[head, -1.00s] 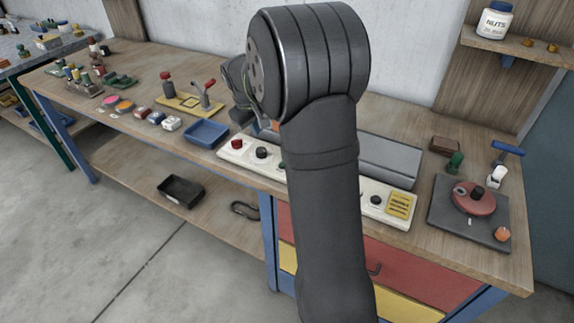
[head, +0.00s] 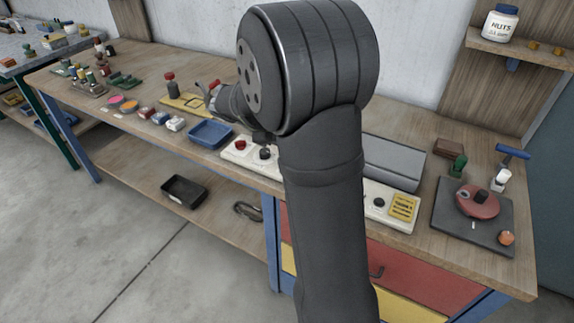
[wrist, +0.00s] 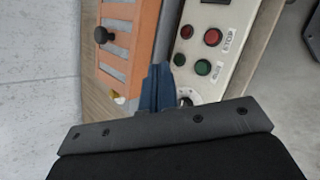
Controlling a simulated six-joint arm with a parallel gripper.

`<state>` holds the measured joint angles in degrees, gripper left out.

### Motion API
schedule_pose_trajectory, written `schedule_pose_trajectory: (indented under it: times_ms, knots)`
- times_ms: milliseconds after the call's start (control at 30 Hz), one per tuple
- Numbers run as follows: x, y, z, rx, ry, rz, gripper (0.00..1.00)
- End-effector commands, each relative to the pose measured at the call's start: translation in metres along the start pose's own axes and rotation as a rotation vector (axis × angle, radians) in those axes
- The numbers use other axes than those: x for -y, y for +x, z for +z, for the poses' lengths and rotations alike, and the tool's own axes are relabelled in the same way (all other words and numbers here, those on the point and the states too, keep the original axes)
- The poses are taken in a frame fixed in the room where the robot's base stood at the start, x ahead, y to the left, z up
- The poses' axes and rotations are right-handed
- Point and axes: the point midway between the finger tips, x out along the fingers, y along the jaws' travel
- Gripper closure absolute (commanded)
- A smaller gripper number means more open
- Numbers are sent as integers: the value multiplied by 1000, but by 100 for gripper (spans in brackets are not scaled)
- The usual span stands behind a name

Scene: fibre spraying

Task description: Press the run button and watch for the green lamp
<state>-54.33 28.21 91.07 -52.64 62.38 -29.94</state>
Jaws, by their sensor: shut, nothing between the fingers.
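The white control panel (head: 235,153) lies along the bench's front edge, its middle hidden behind my arm. In the wrist view it carries a green button (wrist: 203,67) with a label that seems to read RUN, and a red button (wrist: 212,37) marked STOP. Left of these are a dark green lamp (wrist: 179,59), which looks unlit, and a dark red lamp (wrist: 187,32). My gripper (wrist: 158,68) is shut and empty, its blue fingers beside the panel's left edge, left of the green button. I see no contact with the button. The fingers are hidden in the head view.
An orange slotted unit (wrist: 130,40) with a black knob stands left of the fingers in the wrist view. A white dial (wrist: 187,98) is partly hidden by my gripper. A blue tray (head: 210,134) sits left of the panel, and a grey box (head: 393,160) behind it.

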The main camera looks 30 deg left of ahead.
Motion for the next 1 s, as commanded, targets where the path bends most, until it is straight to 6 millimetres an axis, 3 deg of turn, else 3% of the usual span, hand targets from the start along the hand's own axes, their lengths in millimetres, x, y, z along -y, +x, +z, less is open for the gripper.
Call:
schedule_pose_trajectory:
  times_ms: [267,700,1000]
  knots:
    - [8,11,-8,0,0,-2,100]
    - [38,52,-38,0,0,-2,100]
    - [45,62,-45,-1,1,-2,100]
